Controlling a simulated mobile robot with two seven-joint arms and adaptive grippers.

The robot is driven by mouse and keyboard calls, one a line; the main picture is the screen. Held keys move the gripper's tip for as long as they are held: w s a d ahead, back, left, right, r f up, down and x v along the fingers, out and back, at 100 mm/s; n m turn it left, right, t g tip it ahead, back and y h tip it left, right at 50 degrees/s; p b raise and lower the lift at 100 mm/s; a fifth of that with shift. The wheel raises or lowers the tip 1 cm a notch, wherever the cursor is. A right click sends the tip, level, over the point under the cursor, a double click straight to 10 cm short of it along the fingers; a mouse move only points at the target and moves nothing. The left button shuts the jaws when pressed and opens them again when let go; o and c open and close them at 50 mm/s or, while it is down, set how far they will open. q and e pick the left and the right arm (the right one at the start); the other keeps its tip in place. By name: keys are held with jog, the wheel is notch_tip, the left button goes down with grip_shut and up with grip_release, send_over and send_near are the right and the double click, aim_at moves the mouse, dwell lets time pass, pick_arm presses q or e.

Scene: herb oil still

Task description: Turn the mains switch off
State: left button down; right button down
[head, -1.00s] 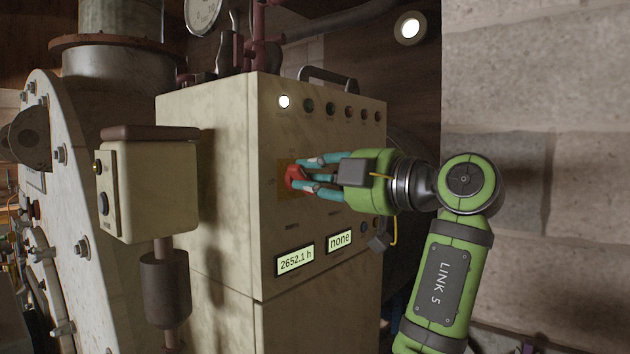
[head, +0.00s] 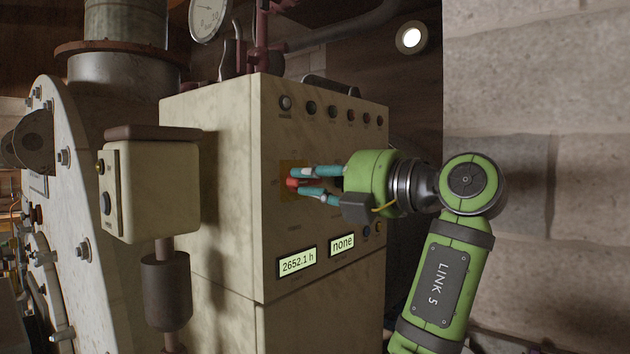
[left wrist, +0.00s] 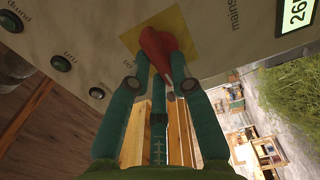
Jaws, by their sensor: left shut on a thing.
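The mains switch is a red rotary handle (head: 292,183) on a yellow plate (head: 288,165) on the front of the cream cabinet. In the left wrist view the red handle (left wrist: 158,45) sits in front of its yellow plate, with "mains" printed beside it. My left gripper (head: 305,183) is shut on the red handle, its teal fingers on either side of it. The fingers hide part of the handle. The round lamp (head: 286,103) at the top left of the panel is dark. My right gripper is in neither view.
A row of small round lamps or buttons runs along the panel top. Two lit displays (head: 297,262) sit below the switch, reading "2652.1 h" and "none". A smaller cream control box (head: 158,190) on a post stands at the left. A stone wall (head: 540,90) is at the right.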

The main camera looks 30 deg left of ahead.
pick_arm(q)
jog(key=shift+n, duration=0.4)
jog(key=c, duration=1.1)
grip_release()
jog(key=s+d, duration=0.1)
jog(key=d, duration=1.1)
